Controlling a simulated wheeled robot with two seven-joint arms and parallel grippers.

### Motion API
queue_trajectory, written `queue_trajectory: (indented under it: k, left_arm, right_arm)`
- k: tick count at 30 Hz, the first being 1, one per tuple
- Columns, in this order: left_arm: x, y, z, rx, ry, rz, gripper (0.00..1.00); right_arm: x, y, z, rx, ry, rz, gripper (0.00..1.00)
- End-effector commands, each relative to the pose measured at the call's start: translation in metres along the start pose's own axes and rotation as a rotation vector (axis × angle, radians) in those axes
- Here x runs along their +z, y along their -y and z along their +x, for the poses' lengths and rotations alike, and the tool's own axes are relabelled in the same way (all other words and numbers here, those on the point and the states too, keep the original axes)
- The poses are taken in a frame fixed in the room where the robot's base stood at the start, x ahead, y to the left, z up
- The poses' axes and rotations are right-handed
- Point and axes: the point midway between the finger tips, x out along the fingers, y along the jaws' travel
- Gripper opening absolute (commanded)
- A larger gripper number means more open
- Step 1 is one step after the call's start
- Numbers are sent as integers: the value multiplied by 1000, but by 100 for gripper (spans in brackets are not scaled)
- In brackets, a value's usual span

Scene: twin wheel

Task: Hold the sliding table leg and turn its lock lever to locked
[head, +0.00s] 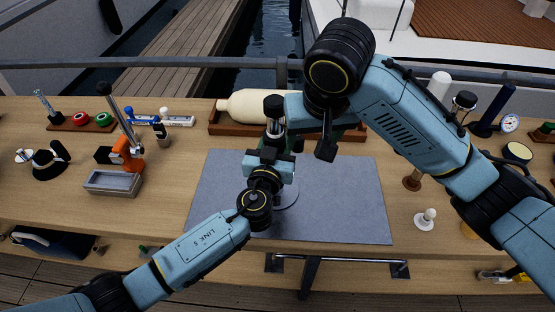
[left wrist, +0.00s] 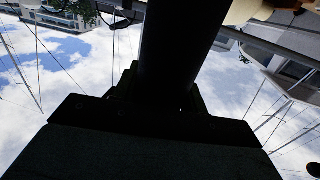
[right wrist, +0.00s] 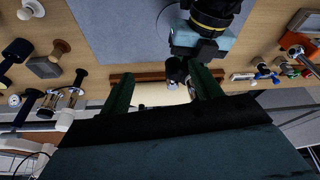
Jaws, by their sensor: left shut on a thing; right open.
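The sliding table leg (head: 275,108) shows as an upright post with a black top and a silvery band. A round base plate (head: 289,196) shows on the grey mat, partly behind my left arm. My left gripper (head: 272,150) is shut on the leg from the near side. The left wrist view shows a dark column (left wrist: 172,45) rising from the gripper. My right gripper (right wrist: 163,74) is open, its green fingers apart, close to the upper leg; a black part (right wrist: 175,68) shows near one finger. I cannot make out the lock lever or its position.
The grey mat (head: 355,205) lies on the wooden bench. A cream cylinder (head: 240,104) lies in a wooden tray behind. An orange-and-metal tool (head: 128,150) and a grey tray (head: 112,183) stand left. A white knob (head: 426,218) and several fittings stand right. The mat's right part is clear.

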Motion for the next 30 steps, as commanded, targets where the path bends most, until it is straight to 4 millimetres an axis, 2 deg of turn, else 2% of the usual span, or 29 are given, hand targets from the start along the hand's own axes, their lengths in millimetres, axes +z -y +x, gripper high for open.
queue_trajectory:
  k: [6,18,23,30]
  left_arm:
    - [4,0,-1,0,9,1,15]
    - [4,0,-1,0,8,1,15]
    - [4,0,-1,0,8,1,15]
    - [4,0,-1,0,8,2,15]
  right_arm:
    - [9,-5,-2,-1,0,0,64]
    - [9,-6,-7,0,-2,-2,64]
    - [8,-6,-27,2,-6,-3,64]
    - [8,-6,-72,3,-7,-2,64]
